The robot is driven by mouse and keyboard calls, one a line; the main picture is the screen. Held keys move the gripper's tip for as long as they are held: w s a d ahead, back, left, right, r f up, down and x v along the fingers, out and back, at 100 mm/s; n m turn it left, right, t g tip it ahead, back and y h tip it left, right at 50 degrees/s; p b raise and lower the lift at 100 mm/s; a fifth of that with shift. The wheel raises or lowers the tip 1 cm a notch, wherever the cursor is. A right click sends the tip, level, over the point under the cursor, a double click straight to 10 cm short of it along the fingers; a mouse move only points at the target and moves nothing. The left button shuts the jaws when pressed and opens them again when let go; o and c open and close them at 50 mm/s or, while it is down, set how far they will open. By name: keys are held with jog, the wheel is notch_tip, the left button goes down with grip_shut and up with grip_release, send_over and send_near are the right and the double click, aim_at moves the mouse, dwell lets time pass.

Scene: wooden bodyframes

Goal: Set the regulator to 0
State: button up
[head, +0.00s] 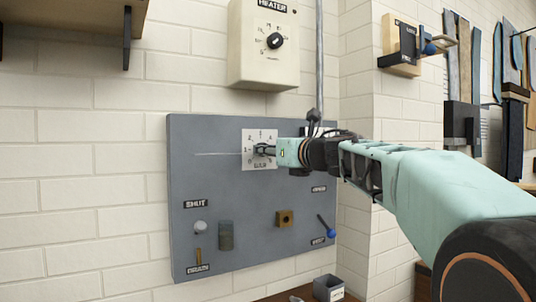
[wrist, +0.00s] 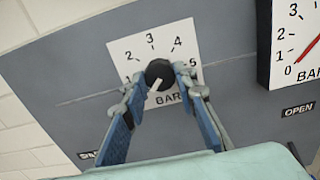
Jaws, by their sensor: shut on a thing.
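The regulator is a round black knob (wrist: 157,67) on a white dial plate (wrist: 124,46) marked BAR, with 2, 3, 4 and 5 readable in the wrist view. The knob's white mark points down and slightly left, toward the low end of the scale; the 0 is hidden by a finger. In the head view the dial plate (head: 260,135) is on the grey panel (head: 220,188). My gripper (head: 265,150) reaches it from the right. Its two fingers (wrist: 158,82) are shut on the knob's sides.
A white BAR gauge (wrist: 294,35) sits right of the dial, its red needle near 0. A heater box (head: 262,60) hangs above the panel. Lower on the panel are a grey knob (head: 200,228), a brass block (head: 285,218) and a blue-ended lever (head: 327,227).

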dwell(0.4)
jog(key=o, duration=1.2)
jog(key=shift+c, duration=0.2)
jog(key=v, duration=0.7)
jog(key=shift+s+d, duration=0.2)
jog(key=shift+s, duration=0.05)
